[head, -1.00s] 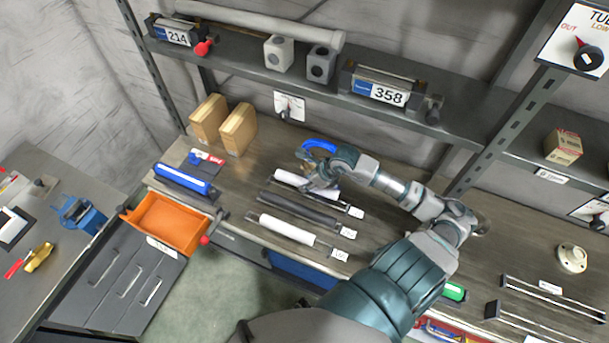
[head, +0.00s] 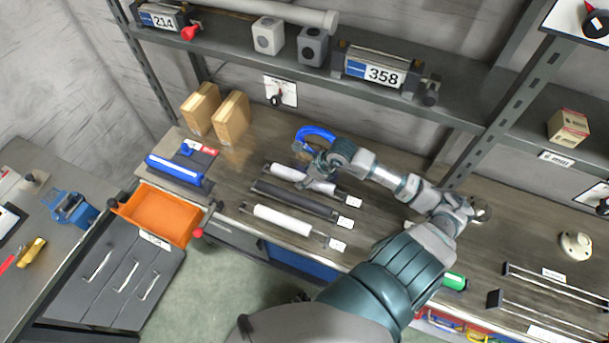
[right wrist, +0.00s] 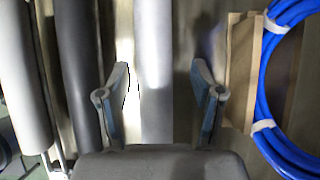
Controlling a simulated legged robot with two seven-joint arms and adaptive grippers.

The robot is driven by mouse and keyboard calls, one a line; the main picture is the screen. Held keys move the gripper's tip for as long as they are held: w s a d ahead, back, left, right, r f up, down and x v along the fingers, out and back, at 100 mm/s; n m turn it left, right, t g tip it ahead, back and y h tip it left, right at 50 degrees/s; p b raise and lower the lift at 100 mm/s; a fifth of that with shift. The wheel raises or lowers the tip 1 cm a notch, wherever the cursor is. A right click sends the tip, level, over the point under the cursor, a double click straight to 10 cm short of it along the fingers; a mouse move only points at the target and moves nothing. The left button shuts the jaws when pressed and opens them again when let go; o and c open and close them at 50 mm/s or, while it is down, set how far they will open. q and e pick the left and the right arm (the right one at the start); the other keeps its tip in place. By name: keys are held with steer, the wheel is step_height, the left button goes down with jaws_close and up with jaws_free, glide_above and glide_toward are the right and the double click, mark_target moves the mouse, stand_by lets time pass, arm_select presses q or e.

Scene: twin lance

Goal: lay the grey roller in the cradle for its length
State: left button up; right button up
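Three rollers lie side by side on the bench: a light grey roller (head: 284,171) at the back, a dark charcoal roller (head: 296,199) in the middle and a whitish roller (head: 283,220) in front. My right gripper (head: 314,172) is over the back roller and hides part of it. In the right wrist view, the gripper (right wrist: 160,70) is open, with one finger on each side of that roller (right wrist: 153,110); contact cannot be told. Two long narrow frames that look like cradles, a back one (head: 552,287) and a front one (head: 540,312), lie at the right. My left gripper is out of view.
A blue hose coil (head: 316,132) lies just behind the gripper. An orange tray (head: 160,214) sits left of the rollers. A shelf (head: 455,106) overhangs the bench. A round pale flange (head: 575,245) sits behind the frames.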

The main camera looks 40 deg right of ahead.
steer(key=shift+a+r, duration=0.1)
steer(key=shift+r, duration=0.05)
steer(key=shift+s+r, duration=0.2)
steer(key=shift+r, duration=0.15)
steer(key=v, duration=0.7)
steer(key=d+v, duration=0.1)
steer(key=v, duration=0.2)
steer(key=shift+s+d+r, duration=0.15)
steer(key=shift+s, duration=0.05)
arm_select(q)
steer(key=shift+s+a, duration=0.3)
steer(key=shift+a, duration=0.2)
arm_select(e)
steer(key=shift+r, duration=0.15)
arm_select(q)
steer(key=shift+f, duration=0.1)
arm_select(e)
steer(key=shift+a, duration=0.35)
steer(key=shift+d, duration=0.2)
